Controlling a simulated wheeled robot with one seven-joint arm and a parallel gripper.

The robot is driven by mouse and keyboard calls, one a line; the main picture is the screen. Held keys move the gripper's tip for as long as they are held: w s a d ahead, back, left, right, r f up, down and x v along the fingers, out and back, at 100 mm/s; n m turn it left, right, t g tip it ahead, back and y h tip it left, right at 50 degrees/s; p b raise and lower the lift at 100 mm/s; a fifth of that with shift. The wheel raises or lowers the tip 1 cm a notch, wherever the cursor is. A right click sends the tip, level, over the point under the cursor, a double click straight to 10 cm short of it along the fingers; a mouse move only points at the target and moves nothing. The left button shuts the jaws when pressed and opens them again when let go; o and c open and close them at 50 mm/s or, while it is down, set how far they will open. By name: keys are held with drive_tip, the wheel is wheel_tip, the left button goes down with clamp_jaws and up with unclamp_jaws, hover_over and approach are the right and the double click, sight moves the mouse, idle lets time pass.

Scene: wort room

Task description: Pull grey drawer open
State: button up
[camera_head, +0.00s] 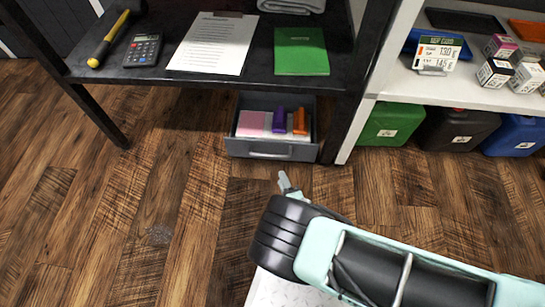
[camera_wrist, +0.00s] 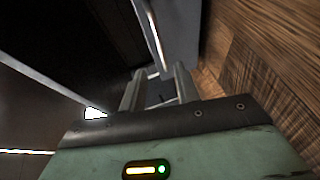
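The grey drawer (camera_head: 234,146) stands out from under the dark desk, with its inside in view. It holds a pink pad (camera_head: 251,123), a purple item (camera_head: 278,120) and an orange item (camera_head: 300,121). Its pale bar handle (camera_head: 270,155) runs along the front. My gripper (camera_head: 284,182) is just in front of the drawer, near the handle's right part, and looks apart from it. In the wrist view my gripper (camera_wrist: 157,82) has its two fingers spread, with nothing clearly held. The handle (camera_wrist: 152,35) shows just beyond the fingertips there.
The desk top (camera_head: 150,78) above carries a calculator (camera_head: 143,50), a clipboard (camera_head: 215,44) and a green notebook (camera_head: 301,51). A white shelf (camera_head: 455,96) with several canisters beneath stands to the right. The wooden floor (camera_head: 110,220) before the drawer is clear.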

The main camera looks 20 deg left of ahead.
sight(272, 155)
drive_tip(key=shift+b+x, duration=2.45)
drive_tip(key=shift+x, duration=3.7)
drive_tip(key=shift+s, duration=0.1)
clamp_jaws()
